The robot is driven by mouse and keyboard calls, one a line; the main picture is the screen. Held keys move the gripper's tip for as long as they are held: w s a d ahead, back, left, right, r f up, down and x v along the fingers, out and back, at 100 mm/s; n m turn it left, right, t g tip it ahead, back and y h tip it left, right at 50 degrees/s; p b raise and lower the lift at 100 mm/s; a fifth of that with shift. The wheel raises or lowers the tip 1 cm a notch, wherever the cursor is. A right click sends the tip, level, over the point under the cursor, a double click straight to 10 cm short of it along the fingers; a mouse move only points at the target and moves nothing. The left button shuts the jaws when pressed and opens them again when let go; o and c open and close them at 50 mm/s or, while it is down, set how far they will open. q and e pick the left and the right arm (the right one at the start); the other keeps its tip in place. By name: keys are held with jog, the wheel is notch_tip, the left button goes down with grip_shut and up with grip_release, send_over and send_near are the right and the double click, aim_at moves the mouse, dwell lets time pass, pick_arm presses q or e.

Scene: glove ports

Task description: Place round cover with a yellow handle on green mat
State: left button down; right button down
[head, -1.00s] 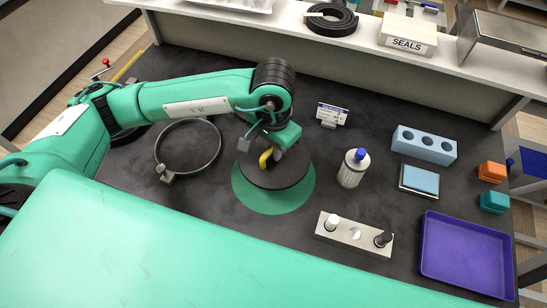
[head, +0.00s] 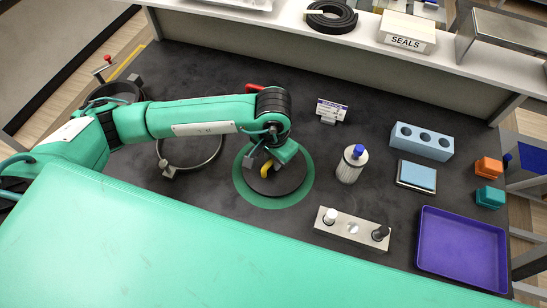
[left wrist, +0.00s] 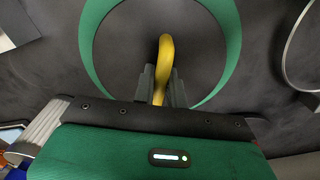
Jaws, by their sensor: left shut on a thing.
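The round dark cover (head: 284,184) is over the round green mat (head: 308,176), with a green ring of mat showing around it. Its yellow handle (head: 267,169) stands up from the cover and also shows in the left wrist view (left wrist: 165,60). My left gripper (head: 262,166) is shut on the yellow handle, with one finger on each side of it in the left wrist view (left wrist: 162,85). The cover looks flat and on or very close to the mat; I cannot tell if it touches. My right gripper is not in view.
A metal ring with a clamp (head: 190,166) lies left of the mat. A blue-capped canister (head: 350,165) and a metal holder with bottles (head: 350,231) stand to the right. A purple tray (head: 462,250), blue block (head: 422,142) and sign (head: 331,109) are farther off.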

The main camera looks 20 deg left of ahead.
pick_arm(q)
jog(key=c, duration=1.4)
grip_release()
jog(key=shift+c, duration=0.2)
jog(key=shift+r+p, duration=0.2)
jog(key=shift+p, duration=0.15)
jog(key=shift+r, duration=0.2)
notch_tip(320, 180, up, 12)
jog(key=b, duration=0.4)
jog(key=shift+f, duration=0.25)
